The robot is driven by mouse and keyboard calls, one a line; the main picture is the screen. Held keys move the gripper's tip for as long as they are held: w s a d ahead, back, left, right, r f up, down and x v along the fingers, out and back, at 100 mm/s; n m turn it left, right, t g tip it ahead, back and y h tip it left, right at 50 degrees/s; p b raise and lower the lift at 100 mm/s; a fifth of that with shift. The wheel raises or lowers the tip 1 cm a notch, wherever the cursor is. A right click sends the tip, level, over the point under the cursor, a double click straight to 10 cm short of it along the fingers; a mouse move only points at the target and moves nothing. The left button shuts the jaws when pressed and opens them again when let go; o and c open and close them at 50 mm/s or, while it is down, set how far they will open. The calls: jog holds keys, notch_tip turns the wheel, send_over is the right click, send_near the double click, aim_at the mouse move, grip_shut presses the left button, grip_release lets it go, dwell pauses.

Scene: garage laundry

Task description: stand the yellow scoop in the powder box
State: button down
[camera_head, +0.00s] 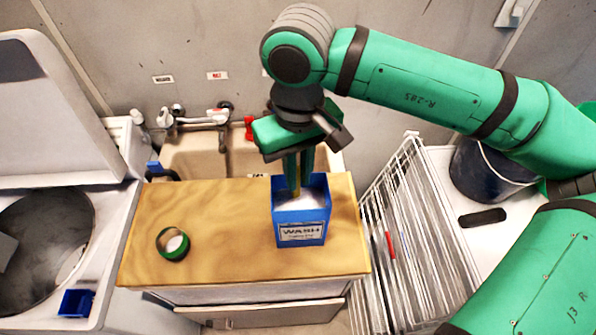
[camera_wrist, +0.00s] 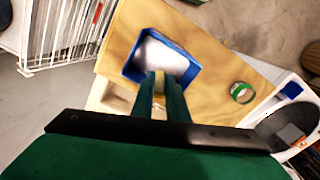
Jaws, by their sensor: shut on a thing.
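The blue powder box (camera_head: 302,222), labelled WASH, stands upright on the wooden worktop with white powder inside. It also shows in the wrist view (camera_wrist: 185,54). My gripper (camera_head: 297,185) points down over the back part of the box. Its fingers (camera_wrist: 160,84) are shut on the yellow scoop (camera_wrist: 159,76), of which only a small yellow strip shows between them. In the head view the yellow strip (camera_head: 296,193) reaches down at the box opening. The scoop's lower end is hidden, so I cannot tell whether it touches the powder.
A sink with a tap (camera_head: 200,118) lies behind. An open top-loading washer (camera_head: 45,245) is at left, a white wire rack (camera_head: 415,240) at right. A dark bucket (camera_head: 490,170) stands beyond the rack.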

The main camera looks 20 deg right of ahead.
jog(key=c, duration=1.7)
grip_release()
jog(key=shift+f, duration=0.1)
jog(key=shift+c, duration=0.2)
notch_tip(320, 180, up, 12)
